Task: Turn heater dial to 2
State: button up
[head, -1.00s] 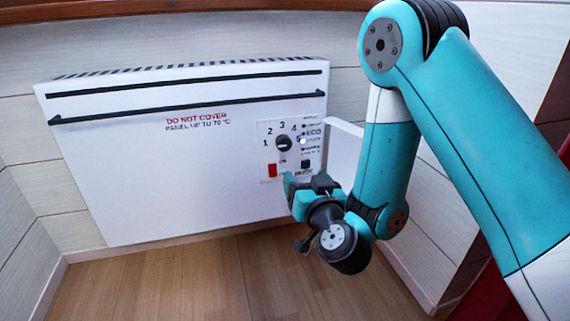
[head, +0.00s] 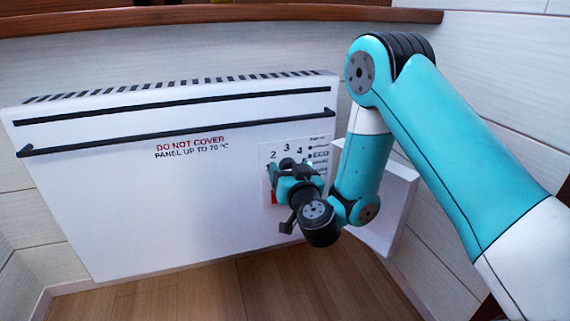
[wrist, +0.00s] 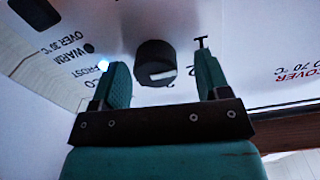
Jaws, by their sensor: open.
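The heater (head: 130,200) is a white wall panel with a control plate at its right end. Its black round dial (head: 287,162) shows partly above my gripper (head: 284,174), with the numbers 2, 3 and 4 around it. In the wrist view the dial (wrist: 154,60) has a white mark on its edge and sits between and just beyond the two teal fingers of my gripper (wrist: 162,58). The fingers are open, with a gap on each side of the dial. Which number the mark points to I cannot tell.
A red switch (head: 274,198) shows below the dial, partly behind my gripper. A black rail (head: 100,140) runs across the heater front. A white box-like panel (head: 385,200) stands right of the heater. A wooden ledge (head: 200,14) runs above; wood floor lies below.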

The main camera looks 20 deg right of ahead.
jog(key=shift+w+d, duration=0.2)
jog(key=shift+w, duration=0.05)
jog(key=shift+d, duration=0.1)
jog(key=c, duration=0.9)
jog(key=shift+m, duration=0.3)
jog(key=m+p, duration=0.3)
jog(key=m, duration=0.5)
jog(key=shift+s+p, duration=0.1)
jog(key=shift+p, duration=0.3)
jog(key=shift+f, duration=0.1)
